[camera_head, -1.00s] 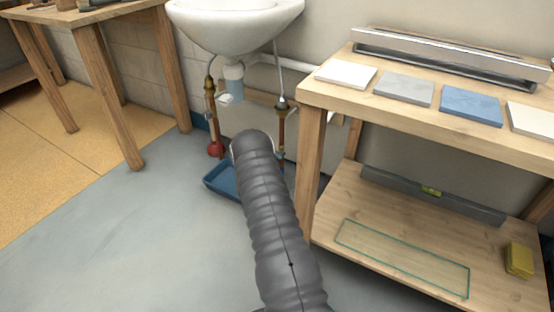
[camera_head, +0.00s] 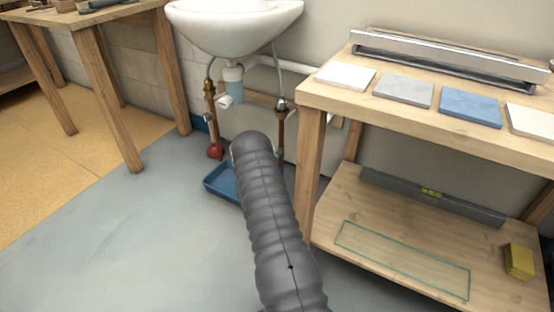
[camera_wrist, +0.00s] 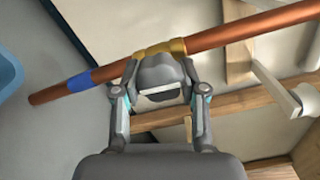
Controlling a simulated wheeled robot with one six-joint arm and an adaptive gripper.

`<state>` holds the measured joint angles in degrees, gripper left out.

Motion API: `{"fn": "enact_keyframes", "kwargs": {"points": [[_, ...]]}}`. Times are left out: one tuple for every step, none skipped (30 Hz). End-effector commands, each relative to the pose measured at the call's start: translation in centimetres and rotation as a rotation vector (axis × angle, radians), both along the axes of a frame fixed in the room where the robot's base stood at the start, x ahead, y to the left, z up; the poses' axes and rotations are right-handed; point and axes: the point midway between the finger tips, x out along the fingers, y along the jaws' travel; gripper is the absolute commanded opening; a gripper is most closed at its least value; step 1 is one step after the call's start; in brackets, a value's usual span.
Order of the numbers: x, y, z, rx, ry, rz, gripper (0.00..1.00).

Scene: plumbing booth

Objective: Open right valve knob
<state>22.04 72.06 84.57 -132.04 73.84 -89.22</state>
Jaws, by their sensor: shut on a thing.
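The right copper pipe (camera_head: 281,130) runs down under the sink, with a brass fitting (camera_head: 282,105) near its top. In the wrist view the copper pipe (camera_wrist: 230,33) crosses at a slant, with a blue band (camera_wrist: 80,82) and a brass collar (camera_wrist: 158,49). My gripper (camera_wrist: 160,80) is at the collar, its two fingers closed on either side of a grey knob (camera_wrist: 160,77) there. The pipe lies just beyond the knob. In the head view my dark ribbed arm hides the gripper and the lower end of the right pipe.
The sink (camera_head: 235,25) hangs above. A blue tray (camera_head: 220,182) lies on the floor beside my arm. A wooden shelf unit (camera_head: 309,170) stands close on the right. The floor at left is clear.

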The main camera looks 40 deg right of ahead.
Motion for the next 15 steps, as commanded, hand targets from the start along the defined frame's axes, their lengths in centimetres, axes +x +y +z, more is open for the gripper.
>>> {"fn": "enact_keyframes", "kwargs": {"points": [[0.16, -0.03, 0.12, 0.0, -0.002, 0.003, 0.07], [0.16, -0.03, 0.12, 0.0, -0.002, 0.003, 0.07], [0.17, -0.03, 0.12, 0.0, -0.002, 0.003, 0.07], [0.17, -0.03, 0.12, 0.0, -0.002, 0.003, 0.07], [0.17, -0.03, 0.12, 0.0, -0.002, 0.003, 0.07], [0.17, -0.03, 0.13, -0.001, -0.003, 0.003, 0.07], [0.18, -0.02, 0.13, -0.001, -0.003, 0.003, 0.07], [0.17, -0.03, 0.12, 0.0, -0.003, 0.003, 0.49], [0.16, -0.02, 0.11, 0.0, -0.003, 0.003, 0.59], [0.15, 0.0, 0.11, 0.0, -0.002, 0.003, 0.67], [0.15, 0.01, 0.1, 0.0, -0.002, 0.003, 0.68], [0.14, 0.01, 0.08, 0.0, -0.002, 0.003, 0.68], [0.14, 0.04, 0.08, 0.0, -0.002, 0.003, 0.68], [0.13, 0.04, 0.07, 0.0, -0.002, 0.003, 0.68], [0.13, 0.05, 0.07, 0.0, -0.002, 0.003, 0.68]]}}
